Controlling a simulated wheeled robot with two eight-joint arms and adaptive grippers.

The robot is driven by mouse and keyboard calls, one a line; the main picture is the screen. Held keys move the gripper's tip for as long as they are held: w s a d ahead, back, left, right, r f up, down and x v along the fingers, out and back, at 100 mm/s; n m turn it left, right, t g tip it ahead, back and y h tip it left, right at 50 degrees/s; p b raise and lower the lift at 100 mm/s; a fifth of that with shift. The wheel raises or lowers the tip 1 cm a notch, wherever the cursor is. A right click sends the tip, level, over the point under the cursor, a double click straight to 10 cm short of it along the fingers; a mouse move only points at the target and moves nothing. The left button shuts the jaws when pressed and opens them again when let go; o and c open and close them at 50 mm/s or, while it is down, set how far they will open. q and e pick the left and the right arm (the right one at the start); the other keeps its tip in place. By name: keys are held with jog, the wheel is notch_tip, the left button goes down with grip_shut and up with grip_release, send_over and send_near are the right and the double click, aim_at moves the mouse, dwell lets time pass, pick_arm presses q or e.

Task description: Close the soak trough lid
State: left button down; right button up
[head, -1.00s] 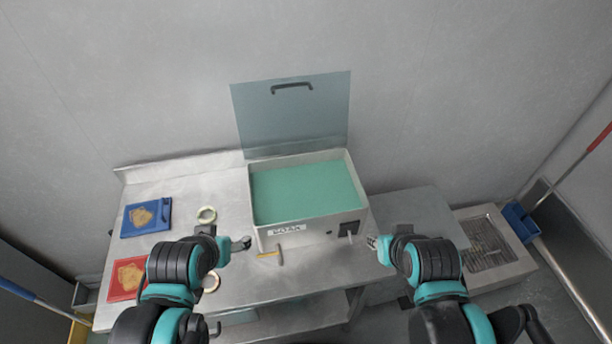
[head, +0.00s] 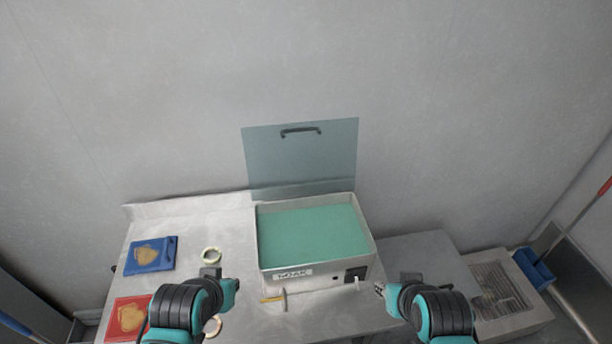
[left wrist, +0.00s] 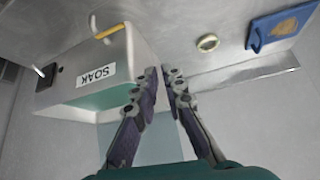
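The soak trough (head: 350,268) is a white box labelled SOAK, filled with green liquid, on the steel table. Its blue-grey see-through lid (head: 302,162) stands upright behind it, open, with a dark handle (head: 301,131) near its top edge. My left gripper (head: 234,287) is left of the trough's front corner, apart from it. In the left wrist view its fingertips (left wrist: 161,70) nearly meet, with nothing between them. My right gripper (head: 380,289) is just right of the trough's front right corner, empty as far as I see; its finger opening is too small to judge.
A yellow-handled tool (head: 272,299) lies in front of the trough. A cream ring (head: 210,255), a blue board (head: 152,254) and a red board (head: 128,317) lie to the left. A grated basin (head: 497,293) and blue bin (head: 534,266) are at right. The wall is close behind the lid.

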pick_arm(q)
jog(key=w+d+r+n+g+p, duration=0.1)
jog(key=w+d+r+p, duration=0.1)
jog(key=w+r+p, duration=0.7)
jog(key=w+d+r+p, duration=0.2)
jog(key=w+r+p, duration=0.2)
jog(key=w+r, duration=0.8)
jog(key=w+d+r+g+p, duration=0.1)
jog(key=w+d+r+p, duration=0.2)
jog(key=w, duration=0.4)
jog(key=w+d+r+n+p, duration=0.1)
jog(key=w+d+p, duration=0.2)
jog(key=w+p, duration=0.3)
jog(key=w+d+r+g+p, duration=0.1)
jog(key=w+d+p, duration=0.25)
jog(key=w, duration=0.35)
jog(key=a+p+x, duration=0.2)
jog(key=x, duration=0.8)
jog(key=shift+y, duration=0.4)
jog(key=s, duration=0.2)
jog(key=s+d, duration=0.1)
jog(key=s, duration=0.1)
jog(key=shift+s+d+r+p, duration=0.1)
jog(key=shift+s+p, duration=0.1)
jog(key=shift+p, duration=0.1)
